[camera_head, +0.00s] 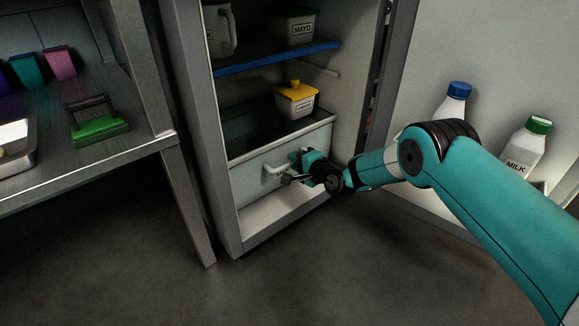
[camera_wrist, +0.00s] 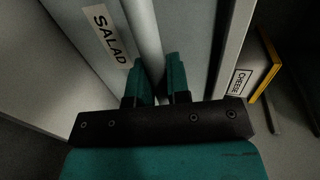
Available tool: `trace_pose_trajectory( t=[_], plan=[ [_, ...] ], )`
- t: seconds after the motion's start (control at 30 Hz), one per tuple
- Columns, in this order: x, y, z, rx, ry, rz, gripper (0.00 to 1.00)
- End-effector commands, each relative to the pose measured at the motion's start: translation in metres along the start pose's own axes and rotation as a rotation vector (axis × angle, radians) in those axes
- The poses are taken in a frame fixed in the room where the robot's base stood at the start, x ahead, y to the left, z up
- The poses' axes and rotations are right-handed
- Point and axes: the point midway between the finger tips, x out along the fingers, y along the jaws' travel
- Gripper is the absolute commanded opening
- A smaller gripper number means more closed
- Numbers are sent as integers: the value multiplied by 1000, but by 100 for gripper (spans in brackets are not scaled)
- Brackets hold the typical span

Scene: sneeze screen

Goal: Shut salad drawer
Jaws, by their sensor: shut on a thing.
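The salad drawer (camera_head: 250,180) is a pale drawer low in the open fridge, with a light bar handle (camera_head: 274,169) on its front. Dark space shows behind its top edge; I cannot tell exactly how far out it stands. In the wrist view the "SALAD" label (camera_wrist: 106,33) is on the drawer front, left of the handle bar (camera_wrist: 144,38). My gripper (camera_head: 297,167) is at the right part of the handle. In the wrist view its two teal fingers (camera_wrist: 156,72) are shut on the bar, hiding part of it.
A cheese tub (camera_head: 296,103) with a yellow lid sits above and behind the drawer front. A blue-edged shelf (camera_head: 280,58) holds a mayo tub (camera_head: 296,29). The open fridge door (camera_head: 425,65) with a milk bottle (camera_head: 525,150) is at right. A counter (camera_head: 80,165) stands left.

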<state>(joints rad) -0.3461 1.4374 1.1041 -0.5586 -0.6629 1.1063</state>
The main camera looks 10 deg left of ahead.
Motion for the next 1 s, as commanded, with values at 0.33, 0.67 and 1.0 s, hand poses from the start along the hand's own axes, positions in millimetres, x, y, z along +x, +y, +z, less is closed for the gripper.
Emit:
trace_pose_trajectory(
  t=[0.33,0.67,1.0],
  plan=[
    [0,0,1,0,-1,0,41],
    [-36,-7,0,3,1,5,41],
    [-124,-6,-1,8,4,5,41]
  ],
)
